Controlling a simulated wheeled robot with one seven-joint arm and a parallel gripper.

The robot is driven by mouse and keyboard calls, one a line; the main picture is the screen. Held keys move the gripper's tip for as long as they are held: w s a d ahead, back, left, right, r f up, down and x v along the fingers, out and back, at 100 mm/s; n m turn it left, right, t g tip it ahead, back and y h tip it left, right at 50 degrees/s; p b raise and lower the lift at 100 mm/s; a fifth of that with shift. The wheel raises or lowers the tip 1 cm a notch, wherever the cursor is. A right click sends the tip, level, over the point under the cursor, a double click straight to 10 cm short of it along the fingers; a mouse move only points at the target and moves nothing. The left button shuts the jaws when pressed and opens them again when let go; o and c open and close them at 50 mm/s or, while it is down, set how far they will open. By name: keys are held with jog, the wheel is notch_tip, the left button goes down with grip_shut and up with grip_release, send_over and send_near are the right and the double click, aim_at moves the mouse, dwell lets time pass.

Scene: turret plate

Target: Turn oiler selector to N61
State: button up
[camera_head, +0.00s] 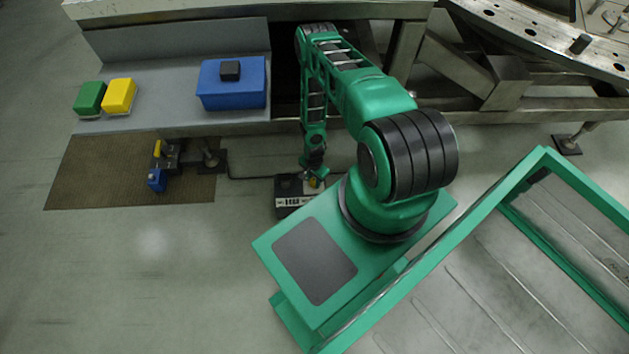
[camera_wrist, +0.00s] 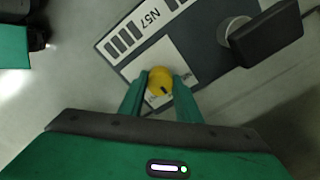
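The oiler box (camera_head: 294,197) sits on the floor below the machine and shows closer in the wrist view (camera_wrist: 108,48). It has a white label reading N57 (camera_wrist: 154,18) beside a row of dark bars. Its round yellow selector knob (camera_wrist: 159,79) has a dark mark on its side toward my gripper. My gripper (camera_wrist: 160,84) has one finger on each side of the knob, with no clear gap showing at either side. In the head view my gripper (camera_head: 315,178) is at the box, and the knob is small and partly hidden there.
A dark block on a round metal post (camera_wrist: 240,30) stands on the box, right of the knob. A grey bench (camera_head: 180,115) holds a blue box (camera_head: 232,90) and green and yellow blocks. A brown mat (camera_head: 100,178) lies left. Machine legs stand at right.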

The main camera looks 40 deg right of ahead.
jog(key=shift+s, duration=0.1)
jog(key=shift+c, duration=1.4)
jog(key=shift+d, duration=0.35)
jog(key=shift+a, duration=0.2)
jog(key=n, duration=0.4)
jog(key=shift+s+a+n, duration=0.1)
jog(key=shift+n, duration=0.3)
jog(key=n, duration=0.4)
jog(key=shift+s, duration=0.1)
jog(key=shift+s+n, duration=0.1)
jog(key=shift+n, duration=1.4)
jog(key=o, duration=1.1)
